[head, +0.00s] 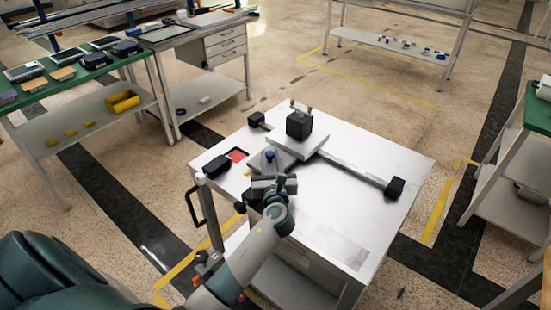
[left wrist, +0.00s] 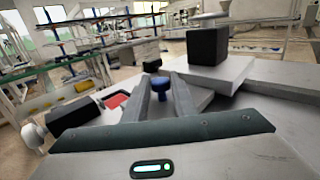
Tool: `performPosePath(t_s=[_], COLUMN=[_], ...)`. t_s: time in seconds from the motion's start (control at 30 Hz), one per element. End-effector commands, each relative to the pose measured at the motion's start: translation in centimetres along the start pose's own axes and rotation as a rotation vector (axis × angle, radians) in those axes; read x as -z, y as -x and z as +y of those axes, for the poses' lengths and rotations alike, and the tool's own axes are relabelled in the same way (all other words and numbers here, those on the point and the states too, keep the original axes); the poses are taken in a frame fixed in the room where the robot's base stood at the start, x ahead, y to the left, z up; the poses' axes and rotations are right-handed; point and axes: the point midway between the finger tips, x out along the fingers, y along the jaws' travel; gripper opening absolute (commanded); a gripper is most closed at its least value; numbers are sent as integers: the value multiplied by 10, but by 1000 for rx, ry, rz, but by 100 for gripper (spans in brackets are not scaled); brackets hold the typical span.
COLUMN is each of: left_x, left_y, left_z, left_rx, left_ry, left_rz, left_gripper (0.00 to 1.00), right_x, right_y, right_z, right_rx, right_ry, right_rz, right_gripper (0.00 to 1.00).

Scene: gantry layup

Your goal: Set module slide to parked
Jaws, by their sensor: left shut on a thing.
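The module slide is a pale carriage plate (head: 312,146) with a black block (head: 299,124) on top. It sits on a grey rail (head: 352,173) that crosses the white table between two black end blocks, nearer the far-left end block (head: 256,120) than the near-right one (head: 395,188). My left gripper (head: 270,174) is at the plate's near-left side. In the left wrist view, its fingers (left wrist: 163,84) are shut on a small blue knob (left wrist: 162,86). The black block (left wrist: 207,47) stands beyond to the right. My right gripper is not in view.
A red square (head: 237,155) and a black box (head: 214,167) lie at the table's left edge, near a black side handle (head: 194,205). Other benches stand around, with open floor between.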

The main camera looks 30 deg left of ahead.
Motion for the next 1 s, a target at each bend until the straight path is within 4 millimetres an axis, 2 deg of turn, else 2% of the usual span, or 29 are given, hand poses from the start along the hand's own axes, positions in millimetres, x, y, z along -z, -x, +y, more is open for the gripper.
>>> performPosePath(t_s=[0.13, 0.17, 0.2, 0.23, 0.67, 0.87, 1.0], left_x=[0, 0, 0, 0, 1, 1, 3], left_y=[1, 1, 1, 1, 5, 24, 47], left_z=[-1, -1, -1, -1, -1, -1, -1], left_rx=[2, 3, 2, 2, 2, 2, 3], left_ry=[2, 2, 2, 2, 1, 1, 2], left_rz=[0, 0, 0, 0, 0, 1, 2], left_gripper=[0, 32, 41, 43, 43, 43, 43], right_x=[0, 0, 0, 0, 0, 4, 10], right_y=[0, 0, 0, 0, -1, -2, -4], right_z=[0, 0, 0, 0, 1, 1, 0], right_rx=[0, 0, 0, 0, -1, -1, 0], right_ry=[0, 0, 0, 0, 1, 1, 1], right_rz=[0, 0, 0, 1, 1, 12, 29], right_gripper=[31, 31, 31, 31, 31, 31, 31])
